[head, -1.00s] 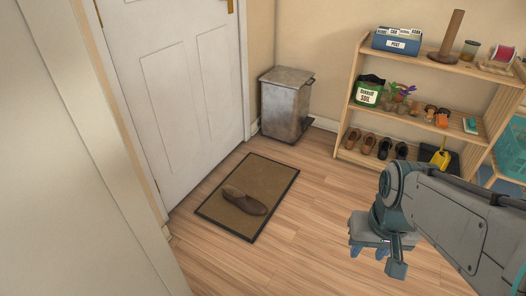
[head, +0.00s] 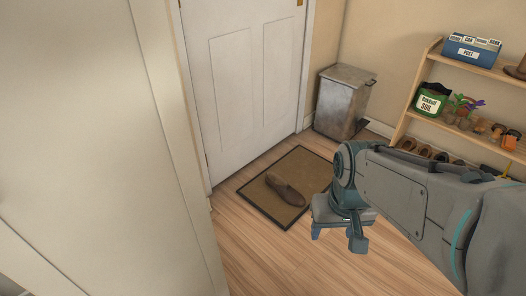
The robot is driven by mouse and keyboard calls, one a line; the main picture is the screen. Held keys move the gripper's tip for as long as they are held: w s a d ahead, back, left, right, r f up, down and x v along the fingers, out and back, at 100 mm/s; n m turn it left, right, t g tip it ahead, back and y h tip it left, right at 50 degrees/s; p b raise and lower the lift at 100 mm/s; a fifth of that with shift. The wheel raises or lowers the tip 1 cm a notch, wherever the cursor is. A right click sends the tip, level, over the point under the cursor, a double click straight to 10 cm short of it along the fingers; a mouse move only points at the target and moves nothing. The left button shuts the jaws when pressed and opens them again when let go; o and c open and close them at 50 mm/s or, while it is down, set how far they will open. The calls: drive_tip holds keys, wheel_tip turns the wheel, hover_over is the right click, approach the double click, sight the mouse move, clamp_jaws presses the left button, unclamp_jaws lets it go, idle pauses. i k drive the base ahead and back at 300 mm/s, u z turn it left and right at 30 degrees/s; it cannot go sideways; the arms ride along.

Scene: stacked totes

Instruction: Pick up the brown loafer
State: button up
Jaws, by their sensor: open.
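The brown loafer (head: 286,190) lies on the doormat (head: 252,188) in front of the white door in the head view. Its toe points toward the lower right. My gripper (head: 338,238) hangs from the arm to the right of the loafer and nearer to me, above the wooden floor beside the mat. It is open and apart from the loafer, and nothing shows between its fingers. The arm hides the right corner of the mat.
A grey metal bin (head: 342,101) stands behind the mat by the door (head: 243,75). A wooden shelf (head: 436,68) with pots, a soil bag and shoes is at the right. A pale panel (head: 95,130) fills the left. The floor (head: 265,258) in front of the mat is clear.

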sight(289, 195)
drive_tip(key=z, duration=0.4)
drive_tip(key=k, duration=0.55)
drive_tip(key=z, duration=0.25)
drive_tip(key=i, duration=0.45)
drive_tip(key=u, duration=0.7)
drive_tip(key=i, duration=1.75)
drive_tip(key=z, duration=0.4)
